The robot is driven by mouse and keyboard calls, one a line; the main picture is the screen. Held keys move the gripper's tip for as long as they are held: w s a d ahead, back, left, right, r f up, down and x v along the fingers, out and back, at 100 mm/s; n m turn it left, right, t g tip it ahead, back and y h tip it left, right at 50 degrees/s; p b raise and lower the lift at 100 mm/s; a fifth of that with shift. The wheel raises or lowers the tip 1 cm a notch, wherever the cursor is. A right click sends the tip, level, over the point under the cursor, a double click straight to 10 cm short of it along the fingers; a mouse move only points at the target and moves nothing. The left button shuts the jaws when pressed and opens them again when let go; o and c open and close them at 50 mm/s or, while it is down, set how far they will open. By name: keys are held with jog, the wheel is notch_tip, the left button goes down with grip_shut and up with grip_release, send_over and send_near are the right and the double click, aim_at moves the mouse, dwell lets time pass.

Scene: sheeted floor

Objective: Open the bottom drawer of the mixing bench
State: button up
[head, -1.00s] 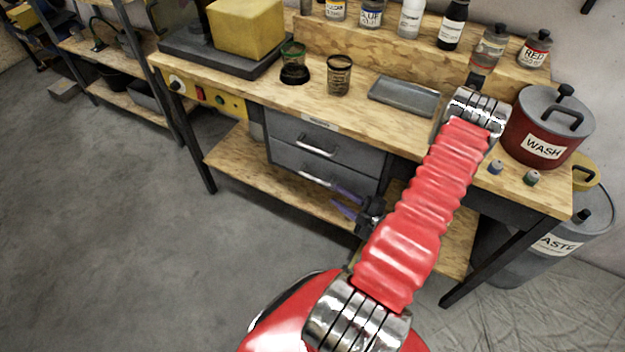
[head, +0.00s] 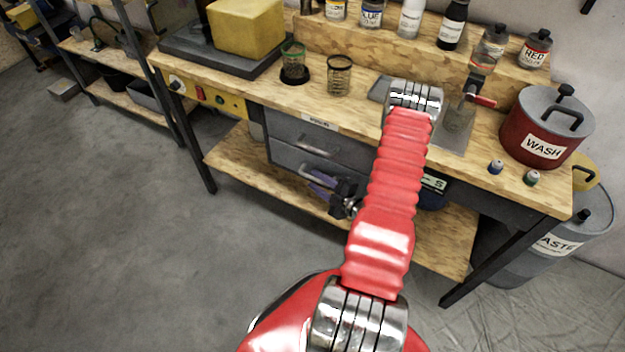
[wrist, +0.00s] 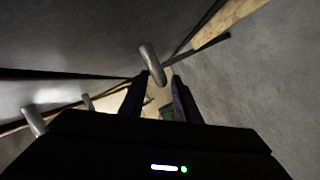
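The mixing bench (head: 235,92) has two grey drawers under its top. The top drawer (head: 290,130) looks closed. The bottom drawer (head: 284,160) is below it, its front partly covered by my gripper and arm. My gripper (head: 314,181) has purple fingers and is at the bottom drawer's handle (head: 307,172). In the wrist view my gripper (wrist: 158,80) is open, its dark fingers apart. A metal handle bar (wrist: 151,62) lies just ahead, its near end between the fingertips. I cannot tell whether they touch it.
A lower wooden shelf (head: 235,165) runs under the drawers. On top are glass jars (head: 339,76), a yellow block (head: 245,28) and a red WASH pot (head: 548,125). A grey WASTE drum (head: 560,245) stands at right. The floor (head: 130,230) in front is clear.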

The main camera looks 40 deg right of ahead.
jog(key=shift+x, duration=1.15)
jog(key=shift+c, duration=0.2)
grip_shut()
